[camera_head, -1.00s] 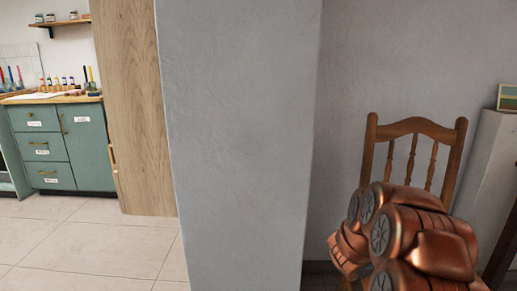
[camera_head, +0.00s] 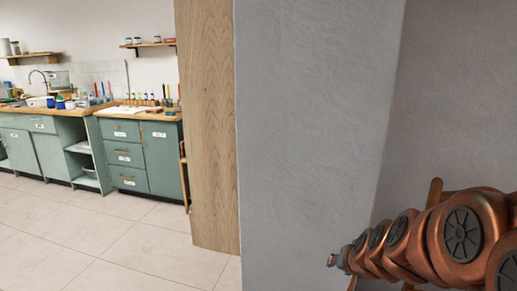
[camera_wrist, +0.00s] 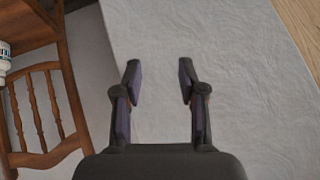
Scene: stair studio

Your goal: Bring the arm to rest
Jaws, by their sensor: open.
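My gripper (camera_wrist: 160,82) is open and empty in the wrist view, its two dark fingers apart in front of a pale grey wall (camera_wrist: 225,45). Nothing lies between the fingers. In the head view my copper-coloured arm reaches in from the lower right, and the gripper's fingers cannot be made out there.
A grey wall pillar (camera_head: 310,120) stands close in front, beside a wooden panel (camera_head: 208,120). A wooden chair (camera_wrist: 45,115) is at the left of the wrist view. Green cabinets (camera_head: 140,155) with a sink (camera_head: 40,101) stand far left. The tiled floor (camera_head: 110,240) before them is clear.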

